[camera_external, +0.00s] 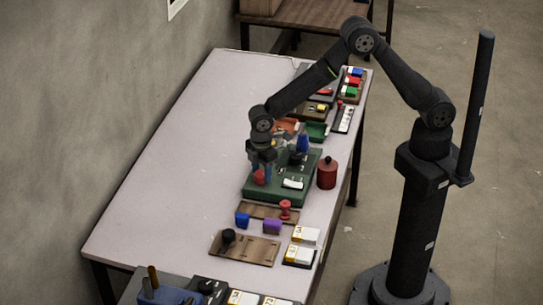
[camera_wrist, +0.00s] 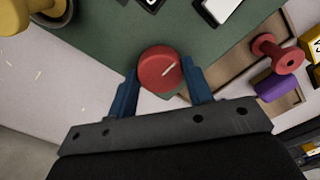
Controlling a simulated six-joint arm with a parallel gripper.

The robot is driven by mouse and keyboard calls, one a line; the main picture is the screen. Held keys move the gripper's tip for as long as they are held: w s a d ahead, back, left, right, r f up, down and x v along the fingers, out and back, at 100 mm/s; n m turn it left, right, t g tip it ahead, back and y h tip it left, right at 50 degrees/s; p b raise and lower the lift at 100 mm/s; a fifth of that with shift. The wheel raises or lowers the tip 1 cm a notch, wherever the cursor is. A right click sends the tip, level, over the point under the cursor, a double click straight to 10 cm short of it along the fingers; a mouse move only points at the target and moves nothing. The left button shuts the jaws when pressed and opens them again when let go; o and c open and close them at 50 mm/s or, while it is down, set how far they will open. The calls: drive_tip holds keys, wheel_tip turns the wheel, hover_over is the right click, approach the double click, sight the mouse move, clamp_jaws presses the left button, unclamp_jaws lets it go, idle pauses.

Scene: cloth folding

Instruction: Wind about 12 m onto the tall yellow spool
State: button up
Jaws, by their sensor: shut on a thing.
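The knob (camera_external: 259,177) stands at the near left part of a green base (camera_external: 262,197). A yellow spool-like part (camera_wrist: 20,17) shows at the upper left of the wrist view, cut off by the frame edge. In the external view the gripper (camera_external: 261,171) largely hides that area, so I cannot make out the yellow spool or any thread there.
A red canister (camera_external: 327,174) stands right of the base. A wooden tray (camera_external: 245,249) with a black knob, blue and purple blocks (camera_external: 272,227) and a red spool (camera_external: 285,209) lie nearer. Several coloured trays crowd the back right. The table's left side (camera_external: 165,185) is clear.

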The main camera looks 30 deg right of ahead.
sight(262, 174)
drive_tip(key=m, duration=0.9)
drive_tip(key=shift+m, duration=0.3)
idle(0.3)
drive_tip(key=o, duration=1)
wheel_tip(262, 174, up, 18)
drive_tip(key=shift+f, duration=0.25)
idle(0.4)
